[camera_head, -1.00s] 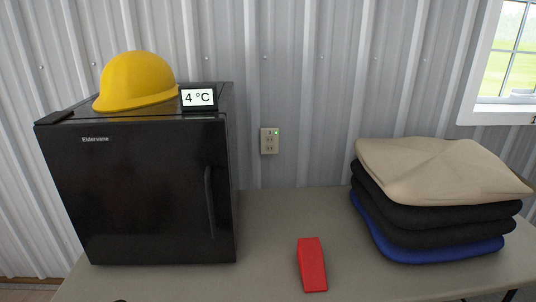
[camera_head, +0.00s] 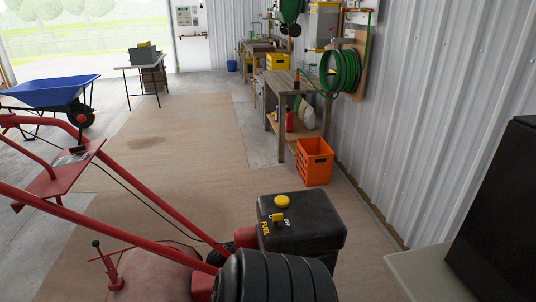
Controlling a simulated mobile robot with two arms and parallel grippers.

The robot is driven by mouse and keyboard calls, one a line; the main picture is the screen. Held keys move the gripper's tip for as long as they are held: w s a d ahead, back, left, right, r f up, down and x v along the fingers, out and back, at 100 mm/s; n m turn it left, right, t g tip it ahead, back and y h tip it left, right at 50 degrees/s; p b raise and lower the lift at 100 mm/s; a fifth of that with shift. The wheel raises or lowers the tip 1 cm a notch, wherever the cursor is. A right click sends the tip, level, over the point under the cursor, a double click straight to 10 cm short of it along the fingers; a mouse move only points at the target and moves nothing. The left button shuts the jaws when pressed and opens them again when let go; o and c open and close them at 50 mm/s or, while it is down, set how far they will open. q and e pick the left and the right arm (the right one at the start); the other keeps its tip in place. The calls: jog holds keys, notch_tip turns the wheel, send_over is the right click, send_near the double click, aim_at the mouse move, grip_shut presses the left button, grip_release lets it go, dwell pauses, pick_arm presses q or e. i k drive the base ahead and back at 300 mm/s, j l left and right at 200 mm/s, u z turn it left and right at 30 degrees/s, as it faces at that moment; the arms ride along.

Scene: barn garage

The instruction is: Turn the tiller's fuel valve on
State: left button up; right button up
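The tiller stands in the lower left and middle, with long red handlebars (camera_head: 110,229) and a red body (camera_head: 160,272). Its black fuel tank (camera_head: 312,222) has a yellow round cap (camera_head: 282,202) on top. The small yellow fuel valve (camera_head: 277,217) sits on the tank's near top edge, beside white OFF lettering and a yellow FUEL label. The valve is too small to read its position surely. A black ribbed part (camera_head: 275,278) stands in front of the tank. Neither of my grippers is in view.
A table corner (camera_head: 425,272) with a black fridge (camera_head: 500,220) is close at the right. An orange crate (camera_head: 314,161) stands by the workbench (camera_head: 296,88) along the wall. A blue wheelbarrow (camera_head: 50,92) is at the left. The brown floor mat (camera_head: 180,135) beyond the tiller is clear.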

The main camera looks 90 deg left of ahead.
aim_at(276, 217)
jog(key=u, duration=3.4)
